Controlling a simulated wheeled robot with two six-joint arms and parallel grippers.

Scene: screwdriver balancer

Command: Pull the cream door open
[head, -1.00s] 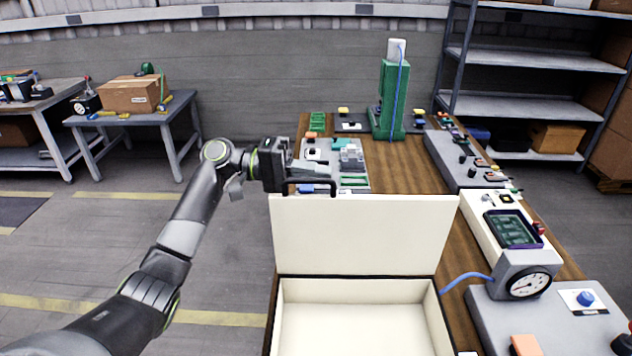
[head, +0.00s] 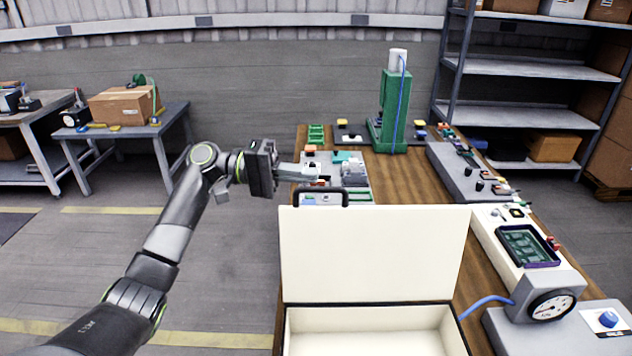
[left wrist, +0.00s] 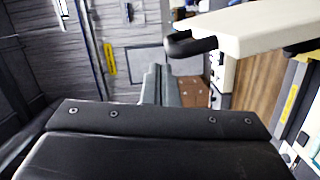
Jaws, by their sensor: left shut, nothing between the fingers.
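The cream door (head: 375,255) stands raised along the back edge of the open cream box (head: 365,318) on the wooden table. Its black handle (head: 320,190) is at the top left corner. In the left wrist view the door (left wrist: 270,28) and its handle (left wrist: 190,44) show at upper right. My left gripper (head: 318,174) is shut and empty, just behind and above the handle in the head view. In the wrist view its fingers (left wrist: 158,85) are apart from the handle, to its lower left. My right gripper is not in view.
A pressure gauge (head: 550,306) with a blue hose stands right of the box. A green press (head: 391,105) stands at the back. A tray of small parts (head: 345,172) lies behind the door. The floor left of the table is clear.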

